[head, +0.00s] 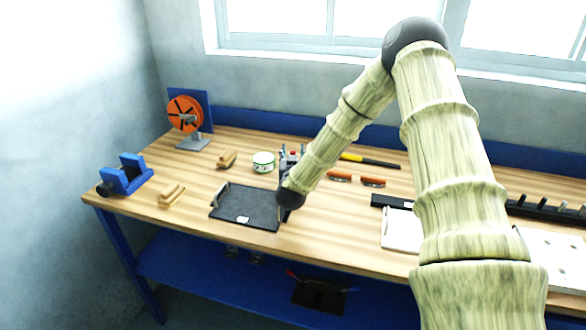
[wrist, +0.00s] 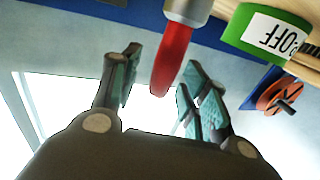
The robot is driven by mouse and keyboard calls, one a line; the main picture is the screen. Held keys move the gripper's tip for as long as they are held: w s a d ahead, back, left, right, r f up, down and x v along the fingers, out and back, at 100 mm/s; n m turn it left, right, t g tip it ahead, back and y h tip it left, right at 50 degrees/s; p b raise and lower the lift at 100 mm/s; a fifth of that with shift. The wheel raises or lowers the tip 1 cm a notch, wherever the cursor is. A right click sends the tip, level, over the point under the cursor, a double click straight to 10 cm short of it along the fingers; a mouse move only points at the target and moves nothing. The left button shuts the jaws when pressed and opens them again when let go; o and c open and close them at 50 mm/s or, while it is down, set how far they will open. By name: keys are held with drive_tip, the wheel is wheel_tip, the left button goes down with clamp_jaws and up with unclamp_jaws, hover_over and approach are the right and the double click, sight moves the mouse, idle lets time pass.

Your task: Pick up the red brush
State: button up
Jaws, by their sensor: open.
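A red tapered piece with a pale grey collar, which looks like the red brush (wrist: 172,60), shows in the wrist view between the two spread fingers of my gripper (wrist: 161,68). There are visible gaps on both sides, and neither finger appears to touch it. Its upper part is cut off by the frame edge. In the head view, a small red spot (head: 293,153) stands among blue and grey items just behind the end of my arm, and I cannot tell if it is the same brush. My gripper is mostly hidden by my arm there.
A green-and-white tin (head: 263,162) stands left of my arm's end; it also shows in the wrist view (wrist: 262,30). A dark tray (head: 245,208) lies in front. An orange reel (head: 185,114), blue cradle (head: 125,175) and wooden blocks (head: 171,194) stand left. Bare bench (head: 330,235) lies front right.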

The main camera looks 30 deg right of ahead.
clamp_jaws()
drive_tip(key=shift+r+b, duration=1)
drive_tip(key=shift+r, duration=4.05)
